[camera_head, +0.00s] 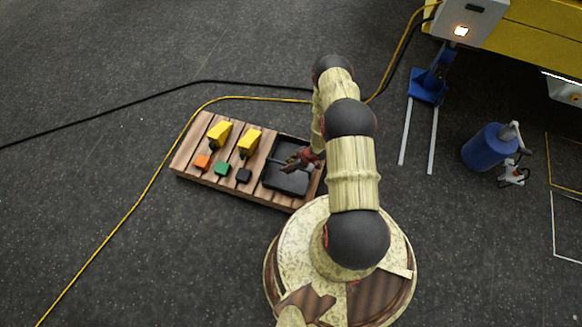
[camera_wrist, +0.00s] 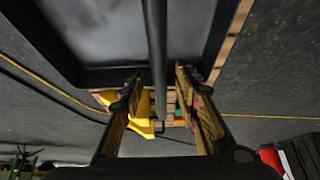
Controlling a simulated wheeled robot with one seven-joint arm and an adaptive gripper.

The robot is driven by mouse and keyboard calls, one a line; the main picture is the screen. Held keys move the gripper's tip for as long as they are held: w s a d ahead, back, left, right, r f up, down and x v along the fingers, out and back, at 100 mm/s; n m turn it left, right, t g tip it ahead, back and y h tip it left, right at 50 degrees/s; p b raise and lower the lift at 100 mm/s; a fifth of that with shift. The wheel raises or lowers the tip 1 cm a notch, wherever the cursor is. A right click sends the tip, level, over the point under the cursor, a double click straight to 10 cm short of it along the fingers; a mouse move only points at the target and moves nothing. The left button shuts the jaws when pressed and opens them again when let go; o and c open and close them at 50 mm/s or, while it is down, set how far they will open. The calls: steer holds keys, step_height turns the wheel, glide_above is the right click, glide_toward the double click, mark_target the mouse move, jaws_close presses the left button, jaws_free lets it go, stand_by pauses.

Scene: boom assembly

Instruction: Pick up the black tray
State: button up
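The black tray (camera_head: 290,184) lies on the right end of a wooden slatted pallet in the head view. In the wrist view the tray (camera_wrist: 95,76) fills the upper part, very close. A dark bar (camera_wrist: 156,50), which looks like the tray's handle, runs down the middle. My gripper (camera_head: 295,160) is over the tray in the head view. In the wrist view the fingers of my gripper (camera_wrist: 158,82) stand apart on either side of the bar, with gaps showing. My arm hides part of the tray's right side in the head view.
The pallet (camera_head: 187,156) also holds two yellow tools (camera_head: 219,134) (camera_head: 249,142) and orange (camera_head: 202,162), green (camera_head: 222,168) and black (camera_head: 244,175) blocks. A yellow cable (camera_head: 135,207) passes its left end. A blue stand (camera_head: 428,86) and blue cylinder (camera_head: 487,148) are right.

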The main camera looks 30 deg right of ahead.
steer(key=shift+f, duration=0.2)
steer(key=shift+c, duration=0.8)
jaws_close()
stand_by(0.7)
